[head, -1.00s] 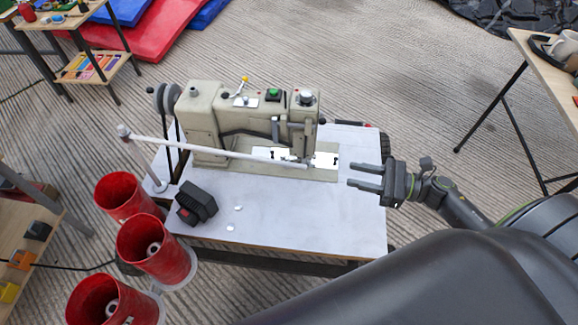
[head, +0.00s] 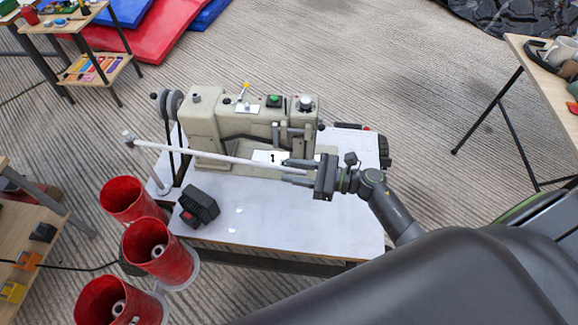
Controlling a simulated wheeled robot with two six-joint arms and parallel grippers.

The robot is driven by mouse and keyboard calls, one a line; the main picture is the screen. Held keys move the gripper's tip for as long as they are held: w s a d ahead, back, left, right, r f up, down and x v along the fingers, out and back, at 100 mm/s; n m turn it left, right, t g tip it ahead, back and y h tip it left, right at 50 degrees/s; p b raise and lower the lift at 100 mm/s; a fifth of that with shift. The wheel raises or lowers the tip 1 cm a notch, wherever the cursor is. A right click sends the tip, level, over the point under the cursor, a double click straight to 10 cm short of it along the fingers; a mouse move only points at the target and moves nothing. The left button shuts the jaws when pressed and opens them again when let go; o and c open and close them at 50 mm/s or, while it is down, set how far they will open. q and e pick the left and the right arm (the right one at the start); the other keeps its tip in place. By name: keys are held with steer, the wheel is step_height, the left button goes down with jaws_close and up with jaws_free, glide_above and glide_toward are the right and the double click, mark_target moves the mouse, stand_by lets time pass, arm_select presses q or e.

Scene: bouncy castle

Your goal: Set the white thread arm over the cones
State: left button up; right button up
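The white thread arm (head: 215,154) is a thin rod that runs from a post at the left of the table across the front of the sewing machine (head: 240,125). Its free end lies at my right gripper (head: 283,171). The gripper's two fingers point left, apart, with the rod's end at or between them; I cannot tell if they touch it. Several red cones (head: 160,250) stand at the lower left, off the table's left edge, and the rod is not over them. My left gripper is not in view.
The white sewing table (head: 290,225) carries a black block with a red part (head: 198,207) and small white bits. A wooden shelf (head: 30,235) stands at the far left. A table (head: 535,60) stands at the right. Ribbed floor between is clear.

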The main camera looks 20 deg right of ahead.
steer(key=shift+x, duration=0.8)
steer(key=shift+c, duration=0.4)
jaws_close()
